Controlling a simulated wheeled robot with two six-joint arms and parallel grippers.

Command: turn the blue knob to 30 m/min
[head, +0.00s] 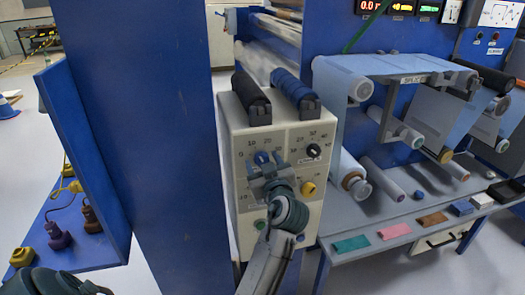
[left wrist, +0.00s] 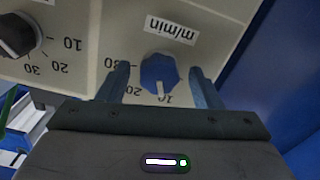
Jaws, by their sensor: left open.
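The blue knob (head: 262,157) sits on the front of a cream control box (head: 230,125). In the left wrist view the blue knob (left wrist: 158,72) shows below an "m/min" label, with a printed scale of 10, 20 and 30 around it. Its white pointer mark points near the 10, perhaps slightly toward the 20. My left gripper (head: 268,176) is in front of the knob, partly covering the box below it. In the left wrist view the fingers of my left gripper (left wrist: 162,82) are open, one on each side of the knob, with gaps visible. My right gripper is not in view.
A black knob (head: 313,151) with its own scale is right of the blue one; a yellow knob (head: 307,188) is below it. Two rollers rest on top of the box. A blue post (head: 165,130) stands close on the left. A bench with rollers (head: 400,215) is on the right.

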